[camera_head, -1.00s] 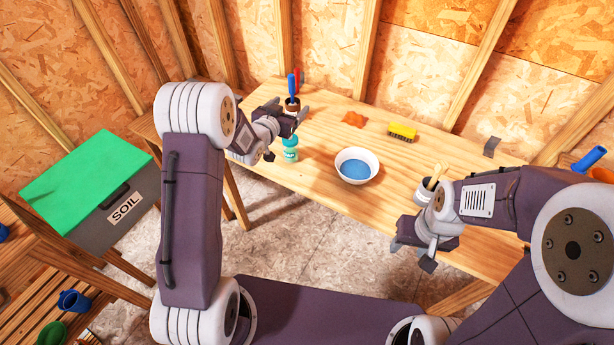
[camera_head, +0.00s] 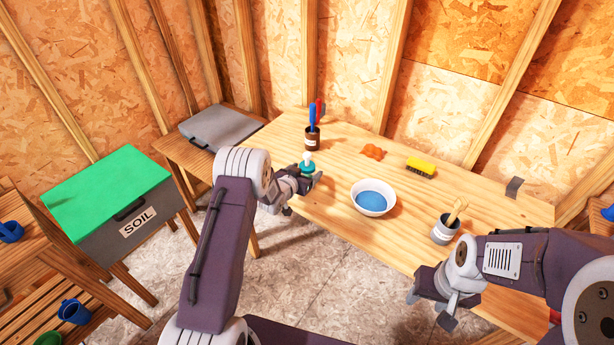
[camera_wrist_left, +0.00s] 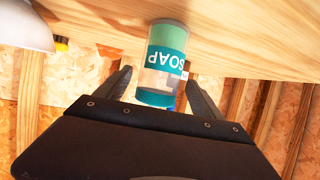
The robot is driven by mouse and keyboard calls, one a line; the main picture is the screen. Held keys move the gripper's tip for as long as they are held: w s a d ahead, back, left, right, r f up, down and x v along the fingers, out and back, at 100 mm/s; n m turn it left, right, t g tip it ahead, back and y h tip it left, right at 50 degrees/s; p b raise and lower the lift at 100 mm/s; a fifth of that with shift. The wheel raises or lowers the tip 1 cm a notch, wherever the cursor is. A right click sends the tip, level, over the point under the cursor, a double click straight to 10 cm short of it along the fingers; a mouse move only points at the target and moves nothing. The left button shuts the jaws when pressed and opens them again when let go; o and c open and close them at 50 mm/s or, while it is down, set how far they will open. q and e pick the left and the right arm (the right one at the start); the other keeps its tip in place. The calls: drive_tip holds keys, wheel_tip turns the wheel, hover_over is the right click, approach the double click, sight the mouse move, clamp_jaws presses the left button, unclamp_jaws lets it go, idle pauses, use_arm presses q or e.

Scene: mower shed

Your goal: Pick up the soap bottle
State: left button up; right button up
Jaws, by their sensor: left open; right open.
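My right gripper (camera_head: 430,300) is open and empty by the table's front edge.
A brown pot with blue and red handles (camera_head: 312,136) stands behind the bottle. A white bowl (camera_head: 357,203) of blue liquid is to its right.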

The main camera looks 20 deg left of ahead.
sight(309, 162)
use_arm(q)
drive_tip(key=x, duration=0.4)
drive_tip(key=shift+f, duration=0.2)
drive_tip(key=shift+r, duration=0.1)
drive_tip(key=c, duration=1.6)
drive_tip(key=shift+r, duration=0.8)
drive_tip(key=r, duration=0.2)
drive_tip(key=shift+s+d+r, duration=0.1)
drive_tip(key=shift+d+r, duration=0.15)
drive_tip(key=shift+r, duration=0.1)
drive_tip(key=s+d+r, duration=0.2)
drive_tip(key=d, duration=0.1)
drive_tip(key=s+d+r, duration=0.2)
drive_tip(key=d, duration=0.1)
drive_tip(key=s+d+r+b, duration=0.1)
drive_tip(key=s+d+r, duration=0.1)
drive_tip(key=d, duration=0.1)
drive_tip(key=shift+s+d+r, duration=0.1)
drive_tip(key=shift+d+r, duration=0.05)
drive_tip(key=shift+r, duration=0.15)
